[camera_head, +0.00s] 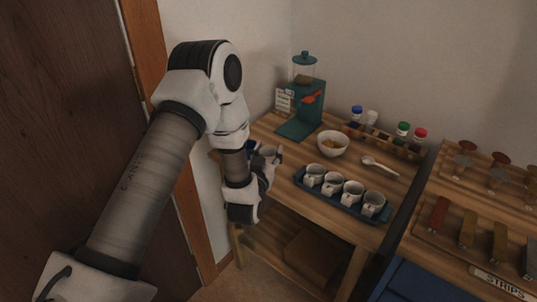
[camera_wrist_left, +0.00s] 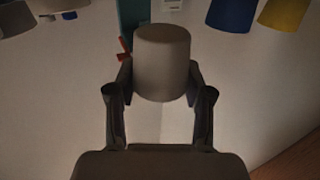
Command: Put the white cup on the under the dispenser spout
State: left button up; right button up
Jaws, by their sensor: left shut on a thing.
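My left gripper (camera_head: 268,160) is shut on a white cup (camera_wrist_left: 162,62), which looks grey in the dim left wrist view. In the head view the cup (camera_head: 269,151) is partly hidden by the gripper, at the left edge of the wooden table. The teal dispenser (camera_head: 302,117) stands at the table's back left, with a clear hopper on top and a red part at its front. The cup is in front of the dispenser and apart from it. Part of the dispenser shows behind the cup in the left wrist view (camera_wrist_left: 132,18). My right gripper is not in view.
A blue tray (camera_head: 346,206) with several white cups lies along the table's front. A white bowl (camera_head: 333,143), a spoon (camera_head: 380,166) and a rack of coloured-lid jars (camera_head: 385,139) stand behind. A wall and door frame are close on the left. Another bench (camera_head: 440,240) is at right.

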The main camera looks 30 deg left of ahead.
aim_at(269, 155)
pick_arm(q)
jog(key=shift+a+x, duration=0.2)
jog(key=shift+x, duration=1)
notch_tip(269, 155, down, 3)
jog(key=shift+a, duration=0.1)
jog(key=shift+f, duration=0.3)
jog(key=shift+f, duration=0.2)
jog(key=o, duration=0.9)
jog(key=shift+r, duration=0.1)
